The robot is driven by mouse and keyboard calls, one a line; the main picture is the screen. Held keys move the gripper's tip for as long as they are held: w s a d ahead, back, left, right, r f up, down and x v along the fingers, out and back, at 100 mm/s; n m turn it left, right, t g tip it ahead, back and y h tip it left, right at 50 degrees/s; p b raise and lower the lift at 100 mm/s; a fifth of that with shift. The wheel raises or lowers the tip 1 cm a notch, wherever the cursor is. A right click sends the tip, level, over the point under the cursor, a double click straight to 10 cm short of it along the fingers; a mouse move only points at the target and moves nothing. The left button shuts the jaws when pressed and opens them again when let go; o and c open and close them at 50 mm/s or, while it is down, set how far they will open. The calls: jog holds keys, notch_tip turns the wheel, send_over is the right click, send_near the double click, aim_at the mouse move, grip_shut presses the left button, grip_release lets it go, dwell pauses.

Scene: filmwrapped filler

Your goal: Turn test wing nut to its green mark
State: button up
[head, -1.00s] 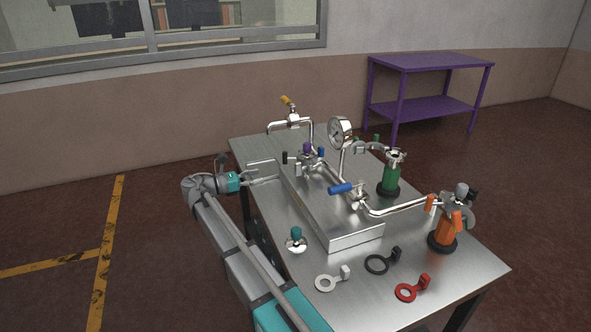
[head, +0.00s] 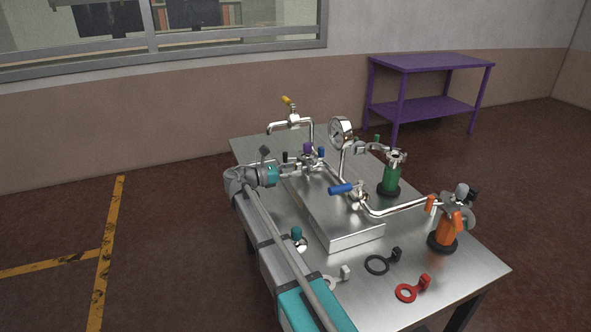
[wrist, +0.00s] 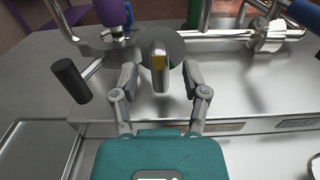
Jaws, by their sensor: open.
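In the wrist view my gripper (wrist: 161,72) is open, its two fingers on either side of an upright rounded metal piece (wrist: 160,80) with a yellow patch on its face. This looks like the test wing nut. A gap shows on both sides of it. A dark grey disc (wrist: 177,50) lies behind it. I cannot make out a green mark on the disc. In the head view my gripper reaches the left side of the valve cluster, and its fingers are too small to tell from the fittings.
A purple knob (wrist: 112,12) and a black handle (wrist: 69,80) stand close on the left. A blue lever (head: 342,188) and pipes lie to the right. A green cylinder (head: 391,176), an orange cylinder (head: 444,232) and loose ring tags, one red (head: 406,293), are on the metal table (head: 455,277).

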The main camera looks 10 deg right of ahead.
jog(key=shift+w+d, duration=0.15)
jog(key=shift+d, duration=0.55)
grip_shut()
jog(key=shift+a, duration=0.25)
jog(key=shift+d, duration=0.2)
